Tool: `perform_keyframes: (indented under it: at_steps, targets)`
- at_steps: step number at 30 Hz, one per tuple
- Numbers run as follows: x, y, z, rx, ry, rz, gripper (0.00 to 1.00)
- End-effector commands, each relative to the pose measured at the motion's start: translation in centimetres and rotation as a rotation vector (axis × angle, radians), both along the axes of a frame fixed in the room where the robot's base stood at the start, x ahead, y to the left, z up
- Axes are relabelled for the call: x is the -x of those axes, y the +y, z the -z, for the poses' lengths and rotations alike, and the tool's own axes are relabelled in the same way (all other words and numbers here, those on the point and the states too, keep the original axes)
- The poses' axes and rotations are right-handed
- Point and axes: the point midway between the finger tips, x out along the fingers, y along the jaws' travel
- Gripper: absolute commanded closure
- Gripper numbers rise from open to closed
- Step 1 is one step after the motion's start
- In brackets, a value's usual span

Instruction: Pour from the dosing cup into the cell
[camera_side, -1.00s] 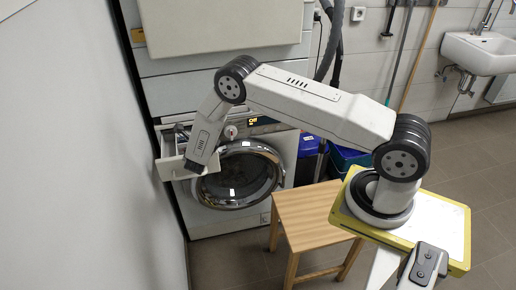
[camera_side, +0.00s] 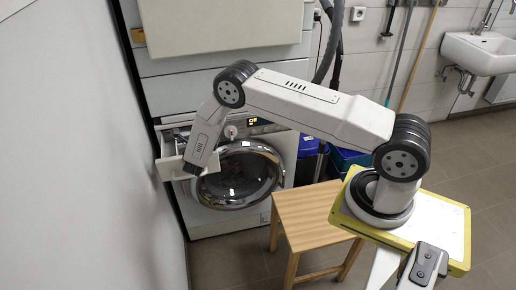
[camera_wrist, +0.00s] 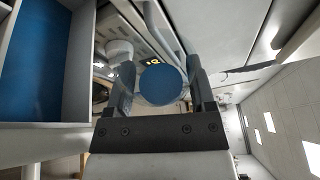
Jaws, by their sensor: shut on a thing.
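My gripper (camera_wrist: 163,88) is shut on the dosing cup (camera_wrist: 142,97), which sits between its two dark fingers in the wrist view. The cup shows as a pale rim around a round blue face (camera_wrist: 163,84); I cannot tell whether that blue is its contents. The open dispenser drawer (camera_side: 171,170) juts from the washer's upper left in the side view. In the wrist view, a blue-floored cell (camera_wrist: 30,65) with pale walls lies to the left, apart from the cup. In the side view my wrist hides the fingertips and cup.
The washer's round door (camera_side: 238,175) is below and right of the drawer. A wooden stool (camera_side: 312,215) stands in front of the washer. The dryer (camera_side: 220,25) is above, and a wall (camera_side: 90,160) runs close along the left.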

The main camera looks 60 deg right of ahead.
Motion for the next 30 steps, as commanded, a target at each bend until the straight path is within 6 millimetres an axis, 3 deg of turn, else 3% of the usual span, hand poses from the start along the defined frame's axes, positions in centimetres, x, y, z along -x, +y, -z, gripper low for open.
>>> perform_keyframes:
  at_steps: [30]
  targets:
    - [-0.26,0.26,-0.76,0.15,0.147,0.0,0.91]
